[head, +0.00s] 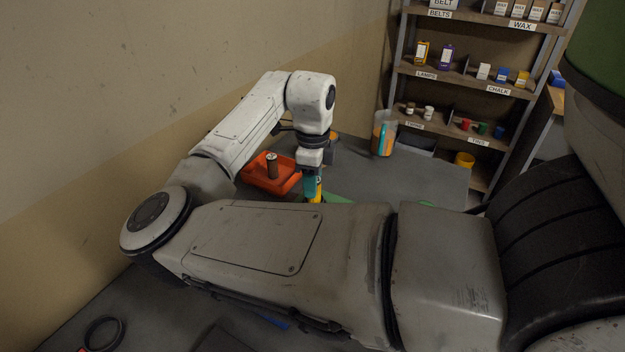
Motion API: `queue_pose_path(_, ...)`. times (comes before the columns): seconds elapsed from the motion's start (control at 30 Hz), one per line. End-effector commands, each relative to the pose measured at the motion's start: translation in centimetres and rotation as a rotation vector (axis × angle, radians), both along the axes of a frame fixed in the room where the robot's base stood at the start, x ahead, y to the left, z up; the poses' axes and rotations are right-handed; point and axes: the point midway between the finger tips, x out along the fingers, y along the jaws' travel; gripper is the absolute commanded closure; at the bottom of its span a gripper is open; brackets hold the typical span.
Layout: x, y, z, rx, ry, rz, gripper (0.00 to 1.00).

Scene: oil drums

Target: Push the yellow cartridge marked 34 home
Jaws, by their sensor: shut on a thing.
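My gripper (312,178) points down over the grey table, and my own forearm hides its lower end. It is shut on a small yellow thing (318,188), which I take to be the yellow cartridge. Only a narrow upright strip of it shows, and no number can be read. A teal piece (309,188) shows right beside it at the fingers. Whether the cartridge sits in a socket, and how deep, is hidden behind my arm.
A clear container (384,133) with orange and blue contents stands behind right. The grey table (425,180) is largely clear on the right. Labelled shelves (460,78) stand behind.

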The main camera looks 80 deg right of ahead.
Motion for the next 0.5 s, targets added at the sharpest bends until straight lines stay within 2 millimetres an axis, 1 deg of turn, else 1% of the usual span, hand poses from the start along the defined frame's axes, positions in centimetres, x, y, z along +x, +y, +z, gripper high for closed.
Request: queue_pose_path(0.5, 0.02, 0.00, -0.59, 0.000, 0.000, 0.001, 0.95)
